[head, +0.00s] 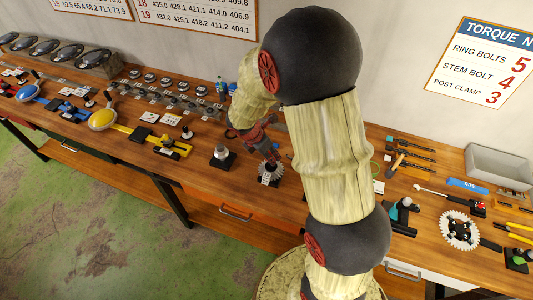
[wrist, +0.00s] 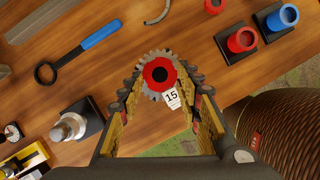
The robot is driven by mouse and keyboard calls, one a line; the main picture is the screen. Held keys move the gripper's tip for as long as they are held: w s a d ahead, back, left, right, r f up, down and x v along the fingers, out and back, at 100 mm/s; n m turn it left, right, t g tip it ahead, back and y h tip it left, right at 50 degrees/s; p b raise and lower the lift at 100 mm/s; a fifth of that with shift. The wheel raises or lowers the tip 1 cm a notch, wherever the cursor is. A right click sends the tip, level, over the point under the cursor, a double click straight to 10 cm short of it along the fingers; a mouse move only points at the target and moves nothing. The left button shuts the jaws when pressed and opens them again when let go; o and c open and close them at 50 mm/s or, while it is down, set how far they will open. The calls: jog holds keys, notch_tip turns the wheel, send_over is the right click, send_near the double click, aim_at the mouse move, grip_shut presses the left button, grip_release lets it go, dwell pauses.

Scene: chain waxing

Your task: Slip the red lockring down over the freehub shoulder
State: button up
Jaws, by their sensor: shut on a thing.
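The red lockring (wrist: 148,72) shows in the wrist view as a red ring with a dark centre, between the fingertips of my gripper (wrist: 162,80). My gripper is shut on it, though the finger contact is hard to make out. A grey toothed sprocket (wrist: 146,93) shows just behind the ring, with a white "15" tag (wrist: 171,98) beside it. I cannot tell whether the ring touches the sprocket or is above it. In the head view my gripper (head: 268,160) points down at the sprocket (head: 266,171), and the lockring cannot be made out there. No freehub shoulder is clearly visible.
A silver fitting on a black block (head: 221,153) stands left of my gripper; it also shows in the wrist view (wrist: 70,127). A blue-handled tool (wrist: 98,35) lies beyond. Red (wrist: 241,40) and blue (wrist: 287,15) cups stand to the right.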

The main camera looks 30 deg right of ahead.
jog(key=shift+f+b, duration=1.95)
jog(key=shift+f, duration=0.05)
jog(key=shift+f, duration=0.35)
jog(key=shift+c, duration=0.2)
dwell(0.4)
jog(key=o, duration=0.7)
jog(key=shift+o, duration=0.9)
jog(key=shift+r, duration=0.1)
jog(key=v, duration=1.1)
jog(key=shift+a+r, duration=0.25)
jog(key=shift+r, duration=0.05)
